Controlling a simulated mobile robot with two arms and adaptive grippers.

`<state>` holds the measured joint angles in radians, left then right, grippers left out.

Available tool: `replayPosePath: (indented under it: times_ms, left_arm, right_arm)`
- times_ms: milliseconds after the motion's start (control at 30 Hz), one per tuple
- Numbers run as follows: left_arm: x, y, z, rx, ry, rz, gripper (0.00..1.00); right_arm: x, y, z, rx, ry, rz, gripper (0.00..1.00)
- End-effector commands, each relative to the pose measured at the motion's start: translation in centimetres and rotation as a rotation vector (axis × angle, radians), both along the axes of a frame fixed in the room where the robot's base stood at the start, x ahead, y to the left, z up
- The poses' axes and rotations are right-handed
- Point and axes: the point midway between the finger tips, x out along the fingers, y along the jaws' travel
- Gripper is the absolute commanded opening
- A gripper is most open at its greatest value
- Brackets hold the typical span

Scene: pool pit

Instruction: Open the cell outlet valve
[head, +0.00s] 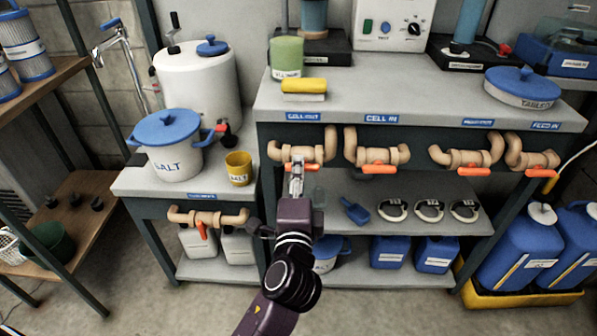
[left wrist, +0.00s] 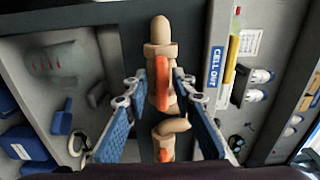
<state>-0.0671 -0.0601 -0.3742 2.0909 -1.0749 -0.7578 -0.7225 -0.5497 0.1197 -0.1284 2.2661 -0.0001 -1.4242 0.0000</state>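The cell outlet valve (head: 312,153) is a tan pipe fitting under the bench edge, below the blue "CELL OUT" label (head: 305,117). Its orange handle (left wrist: 161,86) shows in the left wrist view, lying along the pipe. My left gripper (head: 297,168) is at this valve and covers most of the handle in the head view. In the left wrist view its blue-padded fingers (left wrist: 158,92) are spread, one on each side of the handle, with gaps visible. Nothing is held. My right gripper is not in view.
The "CELL IN" valve (head: 376,156) is just to the right, its orange handle horizontal. More valves (head: 465,158) follow along the bench edge. A yellow sponge-like block (head: 303,86) and a green cylinder (head: 286,56) stand on the bench. A shelf (head: 415,222) lies below.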

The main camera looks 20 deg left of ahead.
Motion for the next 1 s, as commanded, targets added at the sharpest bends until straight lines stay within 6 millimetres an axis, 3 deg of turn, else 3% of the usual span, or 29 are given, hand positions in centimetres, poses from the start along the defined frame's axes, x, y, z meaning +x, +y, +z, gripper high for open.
replayPosePath:
  times_ms: [267,433,800,1000]
  left_arm:
    - [0.0,0.0,0.1,0.002,-0.003,-0.001,0.29]
    - [-1.1,-0.4,0.0,0.0,-0.001,-0.002,0.29]
    - [-7.8,-2.3,-0.1,0.0,0.003,-0.002,0.29]
    - [-10.5,-3.0,0.0,0.001,0.001,-0.001,0.29]
  right_arm:
    - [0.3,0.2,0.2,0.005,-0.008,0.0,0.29]
    - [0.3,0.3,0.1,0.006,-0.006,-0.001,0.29]
    - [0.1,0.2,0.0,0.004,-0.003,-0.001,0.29]
    - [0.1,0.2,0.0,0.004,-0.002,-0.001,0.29]
